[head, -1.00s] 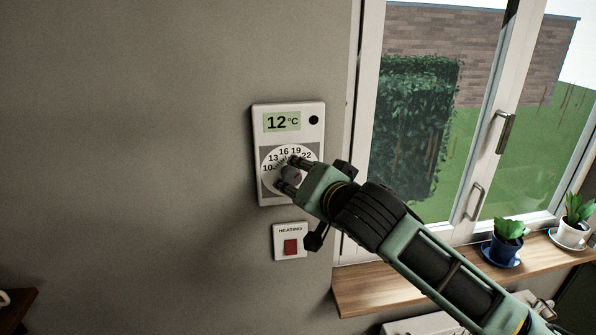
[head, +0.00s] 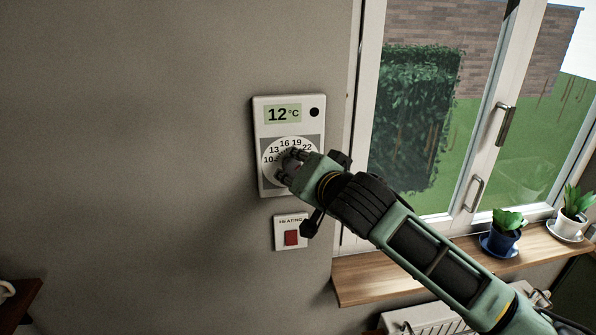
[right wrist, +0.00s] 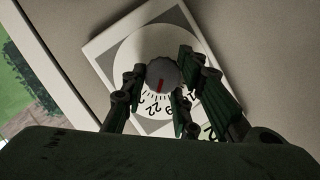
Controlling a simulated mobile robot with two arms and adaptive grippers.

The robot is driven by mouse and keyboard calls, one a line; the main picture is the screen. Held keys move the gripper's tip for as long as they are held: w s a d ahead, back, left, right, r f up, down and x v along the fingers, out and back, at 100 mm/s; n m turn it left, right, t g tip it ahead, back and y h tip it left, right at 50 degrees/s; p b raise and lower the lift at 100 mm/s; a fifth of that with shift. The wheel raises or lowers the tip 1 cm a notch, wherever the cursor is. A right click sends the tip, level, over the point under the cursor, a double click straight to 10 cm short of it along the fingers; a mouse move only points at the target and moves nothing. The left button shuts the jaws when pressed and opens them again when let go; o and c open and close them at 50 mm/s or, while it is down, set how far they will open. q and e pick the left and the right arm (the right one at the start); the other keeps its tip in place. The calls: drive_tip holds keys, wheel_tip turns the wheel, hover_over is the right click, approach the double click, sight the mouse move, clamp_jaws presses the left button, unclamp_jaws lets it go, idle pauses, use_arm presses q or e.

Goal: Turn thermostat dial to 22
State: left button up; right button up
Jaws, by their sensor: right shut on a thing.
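The white thermostat (head: 262,186) hangs on the wall left of the window. Its display (head: 282,114) reads 12 °C. The dial face (head: 270,152) shows 10, 13, 16, 19 and 22; higher marks are hidden by the gripper. My right gripper (head: 285,166) is shut on the grey dial knob (right wrist: 164,74), with its fingers on either side in the right wrist view. The knob's red mark (right wrist: 160,86) points down in that view, towards the printed numbers; the exact number it meets is hard to tell. My left gripper is not in view.
A heating switch (head: 291,238) with a red rocker sits just below the thermostat. A wooden sill (head: 365,283) with a blue pot (head: 499,245) and a white pot (head: 566,229) lies right of it. A radiator (head: 430,318) is below. The wall at left is bare.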

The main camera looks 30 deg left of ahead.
drive_tip(key=shift+w+d+f+h, duration=0.1)
drive_tip(key=shift+f+h, duration=0.2)
drive_tip(key=shift+f, duration=0.1)
drive_tip(key=o, duration=1)
drive_tip(key=shift+d, duration=0.15)
drive_tip(key=shift+r, duration=0.2)
drive_tip(key=v, duration=1.1)
drive_tip(key=shift+s+d, duration=0.25)
drive_tip(key=shift+s, duration=0.1)
